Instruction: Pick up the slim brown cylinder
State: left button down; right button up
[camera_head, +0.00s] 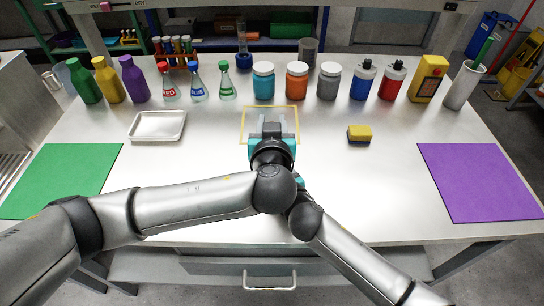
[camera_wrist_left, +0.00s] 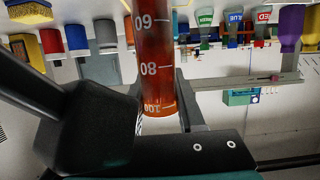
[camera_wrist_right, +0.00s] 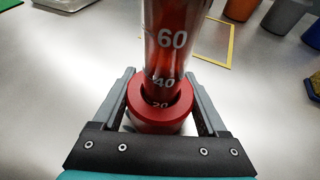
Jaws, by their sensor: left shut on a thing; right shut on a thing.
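The slim brown cylinder is a graduated tube with reddish-brown contents and white marks. The left wrist view shows its upper part (camera_wrist_left: 154,55), upside down in the picture, with the 100 mark near my left gripper (camera_wrist_left: 160,95). The right wrist view shows its lower part (camera_wrist_right: 165,40) and its red base ring (camera_wrist_right: 160,112) between the fingers of my right gripper (camera_wrist_right: 162,85). Both grippers are shut on it, left near the top and right at the base. In the head view my left gripper (camera_head: 270,130) is over the middle of the table and the cylinder is hidden.
A yellow square outline (camera_head: 297,122) lies on the table (camera_head: 330,205). A white tray (camera_head: 158,125), a sponge (camera_head: 359,133), a green mat (camera_head: 65,180) and a purple mat (camera_head: 482,180) lie around it. Several bottles, flasks and jars line the back edge.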

pick_arm(q)
jog(key=shift+r, duration=0.1)
notch_tip(320, 180, up, 10)
dwell(0.6)
pick_arm(e)
jog(key=o, duration=1.2)
jog(key=shift+o, duration=0.2)
jog(key=shift+s+d, duration=0.1)
